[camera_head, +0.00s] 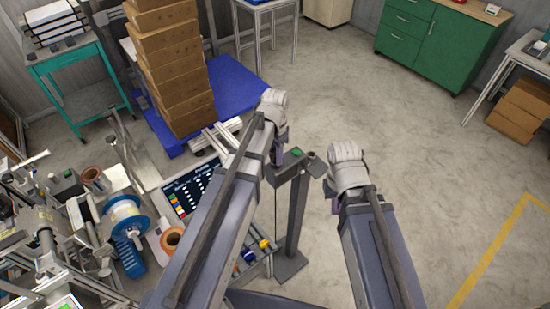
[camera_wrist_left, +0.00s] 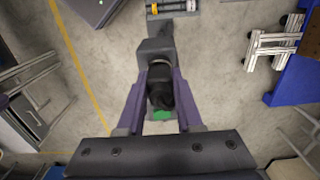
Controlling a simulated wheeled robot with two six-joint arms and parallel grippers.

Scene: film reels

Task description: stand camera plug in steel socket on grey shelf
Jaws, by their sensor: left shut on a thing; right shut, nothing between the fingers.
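My left gripper (camera_head: 280,146) is beside the top of a dark grey stand (camera_head: 296,205). In the left wrist view its purple fingers (camera_wrist_left: 161,80) are shut on a small black thing (camera_wrist_left: 160,97), which looks like the camera plug. A green patch (camera_wrist_left: 161,115) shows just below it, and a grey block of the stand (camera_wrist_left: 154,46) lies above it in the picture. In the head view the plug is hidden by my arm. I cannot make out the steel socket or a grey shelf for certain. My right gripper (camera_head: 332,193) is shut and empty, right of the stand.
A bench at the left holds a blue-rimmed reel (camera_head: 126,222) and other gear. Stacked cardboard boxes (camera_head: 172,70) stand on a blue pallet (camera_head: 232,95). A green cabinet (camera_head: 432,40) stands at the back right. The floor right of my right arm is clear.

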